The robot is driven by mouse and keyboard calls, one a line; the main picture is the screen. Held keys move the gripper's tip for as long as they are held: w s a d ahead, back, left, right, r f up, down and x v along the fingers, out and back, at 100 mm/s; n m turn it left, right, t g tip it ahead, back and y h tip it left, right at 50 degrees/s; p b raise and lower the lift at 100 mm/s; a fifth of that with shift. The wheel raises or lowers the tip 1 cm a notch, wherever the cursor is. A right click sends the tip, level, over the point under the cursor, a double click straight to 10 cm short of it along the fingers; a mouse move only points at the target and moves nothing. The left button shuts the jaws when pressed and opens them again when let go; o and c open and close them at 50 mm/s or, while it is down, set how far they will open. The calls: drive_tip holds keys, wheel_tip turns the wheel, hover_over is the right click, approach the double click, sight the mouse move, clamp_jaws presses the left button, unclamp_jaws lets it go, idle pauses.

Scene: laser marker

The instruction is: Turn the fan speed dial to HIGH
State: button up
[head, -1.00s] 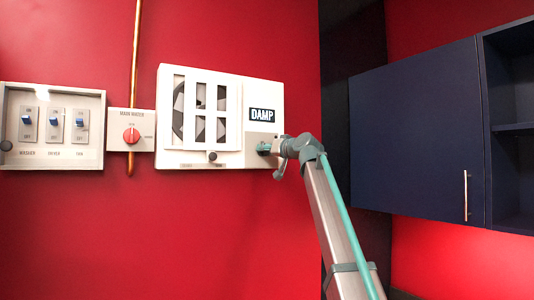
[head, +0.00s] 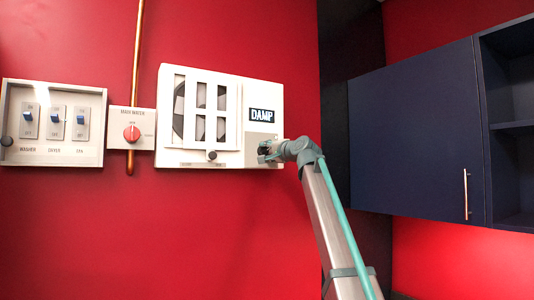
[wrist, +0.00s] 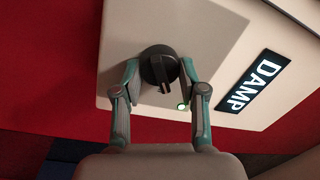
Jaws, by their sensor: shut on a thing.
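The fan speed dial (wrist: 158,64) is a round black knob with a raised grip bar, on the lower right of the white fan unit (head: 250,90). In the wrist view its bar points toward the bottom of the picture, slightly right. My gripper (wrist: 160,69) has one teal fingertip on each side of the knob and is shut on it. In the head view my gripper (head: 269,151) covers most of the dial. Any speed labels around the dial are hidden or too small to read.
A lit DAMP sign (head: 263,115) is above the dial. A green light (wrist: 183,106) glows beside it. A slider knob (head: 212,155) sits under the fan grille. Left are a red water valve (head: 131,133) and a switch panel (head: 55,155). A blue cabinet (head: 415,130) stands right.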

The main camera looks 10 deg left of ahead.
drive_tip(key=m+p, duration=0.2)
drive_tip(key=m, duration=0.5)
drive_tip(key=shift+h, duration=0.3)
drive_tip(key=m+p, duration=0.2)
drive_tip(key=m, duration=0.1)
drive_tip(key=shift+s+a+m+t, duration=0.1)
drive_tip(key=shift+m+t, duration=0.2)
drive_tip(key=shift+m, duration=0.1)
drive_tip(key=shift+f+m+p, duration=0.15)
drive_tip(key=shift+m+p, duration=0.6)
drive_tip(key=shift+m, duration=0.75)
drive_tip(key=shift+h, duration=0.4)
drive_tip(key=o, duration=1.1)
drive_tip(key=shift+o, duration=0.2)
drive_tip(key=v, duration=1.2)
drive_tip(key=shift+f, duration=0.15)
